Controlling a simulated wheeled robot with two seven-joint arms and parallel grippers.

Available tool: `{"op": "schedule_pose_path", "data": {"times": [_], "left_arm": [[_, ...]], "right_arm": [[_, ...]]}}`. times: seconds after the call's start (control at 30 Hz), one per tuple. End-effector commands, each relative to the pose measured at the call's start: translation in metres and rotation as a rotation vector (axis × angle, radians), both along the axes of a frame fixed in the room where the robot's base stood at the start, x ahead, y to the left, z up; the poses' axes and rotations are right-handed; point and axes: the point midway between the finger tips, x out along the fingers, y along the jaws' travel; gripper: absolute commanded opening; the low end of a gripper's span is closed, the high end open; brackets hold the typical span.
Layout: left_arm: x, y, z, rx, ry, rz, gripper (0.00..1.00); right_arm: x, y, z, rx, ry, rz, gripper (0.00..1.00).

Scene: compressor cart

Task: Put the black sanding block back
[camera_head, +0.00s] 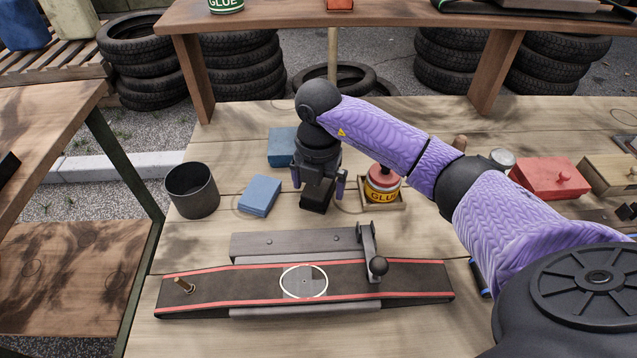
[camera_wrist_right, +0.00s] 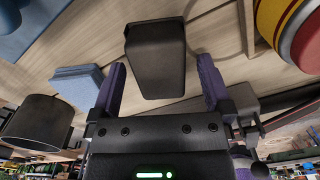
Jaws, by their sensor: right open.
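The black sanding block (camera_head: 315,206) is on the wooden table, directly below my right gripper (camera_head: 319,184), which points down over it and hides its upper part. In the right wrist view the block (camera_wrist_right: 155,55) shows between the two purple fingers, with bare table on both sides of it. The right gripper is open, with a gap between each finger and the block. Whether the fingertips reach down beside the block is hard to tell. My left gripper is in no view.
A glue can (camera_head: 382,185) stands close on the right in a wooden tray (camera_head: 398,208). A red-edged belt board (camera_head: 225,290) with a lever lies in front.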

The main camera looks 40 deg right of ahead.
Motion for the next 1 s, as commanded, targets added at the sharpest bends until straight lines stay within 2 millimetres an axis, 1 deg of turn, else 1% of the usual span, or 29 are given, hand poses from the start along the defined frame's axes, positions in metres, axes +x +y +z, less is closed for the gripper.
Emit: {"op": "schedule_pose_path", "data": {"times": [0.03, 0.2, 0.3, 0.4, 0.53, 0.93, 0.97, 1.0], "left_arm": [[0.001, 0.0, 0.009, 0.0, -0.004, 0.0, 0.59], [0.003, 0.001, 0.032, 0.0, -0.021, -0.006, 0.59], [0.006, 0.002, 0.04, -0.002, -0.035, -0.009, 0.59], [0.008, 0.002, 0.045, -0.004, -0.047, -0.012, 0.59], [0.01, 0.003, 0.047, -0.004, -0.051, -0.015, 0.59], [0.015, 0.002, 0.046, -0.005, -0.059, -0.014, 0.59], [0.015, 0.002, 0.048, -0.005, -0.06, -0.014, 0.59], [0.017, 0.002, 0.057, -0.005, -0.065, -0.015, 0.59]], "right_arm": [[0.001, 0.0, 0.016, 0.0, -0.006, 0.0, 1.0], [0.001, 0.0, 0.069, 0.001, -0.009, 0.0, 1.0], [0.001, 0.0, 0.093, 0.001, -0.009, 0.0, 1.0], [0.001, 0.0, 0.109, 0.001, -0.006, 0.0, 1.0], [0.0, 0.0, 0.116, 0.0, -0.002, 0.0, 1.0], [0.0, 0.0, 0.116, 0.0, -0.002, 0.0, 1.0], [0.0, 0.0, 0.119, 0.001, -0.003, 0.0, 1.0], [0.0, 0.0, 0.129, 0.001, -0.008, 0.0, 1.0]]}}
